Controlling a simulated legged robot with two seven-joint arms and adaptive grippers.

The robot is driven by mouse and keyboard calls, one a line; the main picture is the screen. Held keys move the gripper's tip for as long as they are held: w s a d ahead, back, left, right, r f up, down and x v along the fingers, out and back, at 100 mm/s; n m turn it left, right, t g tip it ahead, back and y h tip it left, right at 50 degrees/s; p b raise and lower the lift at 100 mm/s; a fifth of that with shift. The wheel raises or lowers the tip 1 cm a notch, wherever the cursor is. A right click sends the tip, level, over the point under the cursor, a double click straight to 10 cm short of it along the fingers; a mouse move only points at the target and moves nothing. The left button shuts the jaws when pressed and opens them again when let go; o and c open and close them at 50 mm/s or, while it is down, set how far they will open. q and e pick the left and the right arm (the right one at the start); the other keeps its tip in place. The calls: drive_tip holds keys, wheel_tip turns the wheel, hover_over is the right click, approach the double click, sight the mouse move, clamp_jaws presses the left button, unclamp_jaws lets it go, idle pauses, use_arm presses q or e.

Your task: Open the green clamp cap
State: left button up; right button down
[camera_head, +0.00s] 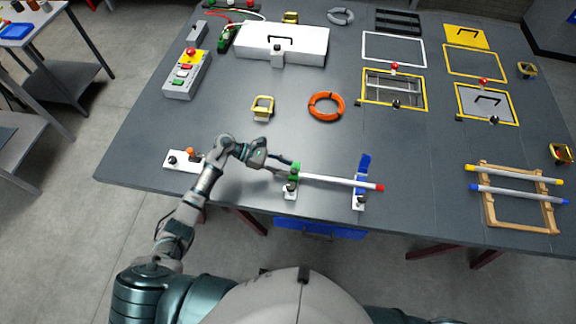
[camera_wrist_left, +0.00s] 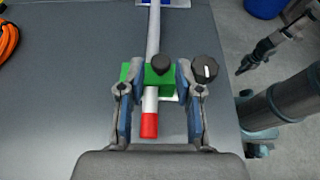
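The green clamp cap (camera_wrist_left: 134,72) sits over a white tube (camera_head: 335,181) at the table's front edge; it also shows in the head view (camera_head: 294,173). A black knob (camera_wrist_left: 161,64) is on the cap, and a second black knob (camera_wrist_left: 205,68) stands beside it. My left gripper (camera_wrist_left: 158,88) is open, with one finger on each side of the cap. Whether the fingers touch it I cannot tell. A blue clamp (camera_head: 363,168) stands upright by the tube's right part. What looks like my right gripper (camera_wrist_left: 249,61) hangs beyond the table edge; its fingers are unclear.
An orange ring (camera_head: 325,106) and a small yellow-framed part (camera_head: 263,107) lie behind the clamps. A white block with a black knob (camera_head: 178,161) is left of my left gripper. A wooden rack (camera_head: 520,212) is at the right. The table between is clear.

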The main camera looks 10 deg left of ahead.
use_arm(q)
drive_tip(key=shift+x, duration=0.8)
drive_tip(key=shift+a, duration=0.1)
clamp_jaws()
